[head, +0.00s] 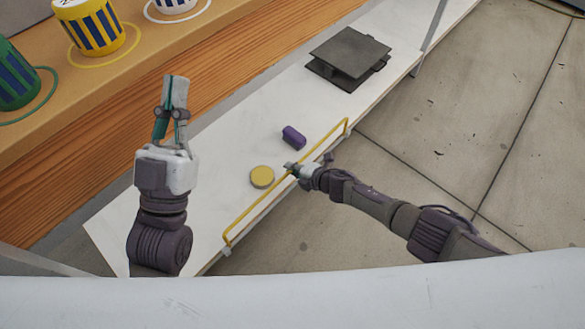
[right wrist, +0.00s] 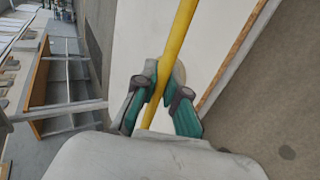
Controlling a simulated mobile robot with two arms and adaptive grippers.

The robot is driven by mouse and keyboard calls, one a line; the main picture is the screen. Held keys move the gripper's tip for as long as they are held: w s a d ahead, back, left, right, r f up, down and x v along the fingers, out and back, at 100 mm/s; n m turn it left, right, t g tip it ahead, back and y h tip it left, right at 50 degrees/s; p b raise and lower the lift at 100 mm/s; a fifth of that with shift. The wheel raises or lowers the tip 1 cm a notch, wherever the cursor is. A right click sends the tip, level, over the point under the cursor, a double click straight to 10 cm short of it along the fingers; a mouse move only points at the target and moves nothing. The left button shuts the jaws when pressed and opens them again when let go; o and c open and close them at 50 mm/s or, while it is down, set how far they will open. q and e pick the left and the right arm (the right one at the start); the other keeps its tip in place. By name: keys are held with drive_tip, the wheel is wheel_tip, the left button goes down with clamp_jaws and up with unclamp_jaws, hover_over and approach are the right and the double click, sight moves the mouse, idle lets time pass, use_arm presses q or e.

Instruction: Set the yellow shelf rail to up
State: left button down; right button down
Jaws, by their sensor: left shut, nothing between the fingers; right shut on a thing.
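The yellow shelf rail (head: 256,208) is a thin bar with bent ends along the front edge of the white shelf (head: 222,176). I cannot tell for sure from the head view whether it is up or down. My right gripper (head: 291,169) is shut on the rail near its middle. In the right wrist view the yellow rail (right wrist: 178,45) runs between the teal fingers of the right gripper (right wrist: 160,98). My left gripper (head: 174,82) is shut and empty, pointing up, left of the rail and apart from it.
A round yellow disc (head: 262,177) and a purple block (head: 293,138) lie on the shelf close to the rail. A dark grey press-like object (head: 348,58) stands further back. Striped cups (head: 92,27) stand on the wooden counter (head: 70,125) at left. Tiled floor (head: 470,130) is open at right.

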drive_tip(key=c, duration=1.3)
unclamp_jaws()
drive_tip(key=shift+a+r, duration=0.2)
drive_tip(key=shift+a, duration=0.1)
drive_tip(key=shift+o, duration=0.5)
drive_tip(key=shift+d+f, duration=0.1)
drive_tip(key=shift+d, duration=0.05)
drive_tip(key=shift+s+d, duration=0.1)
drive_tip(key=shift+d, duration=0.25)
drive_tip(key=v, duration=1.1)
drive_tip(key=shift+s+r, duration=0.2)
drive_tip(key=shift+r, duration=0.05)
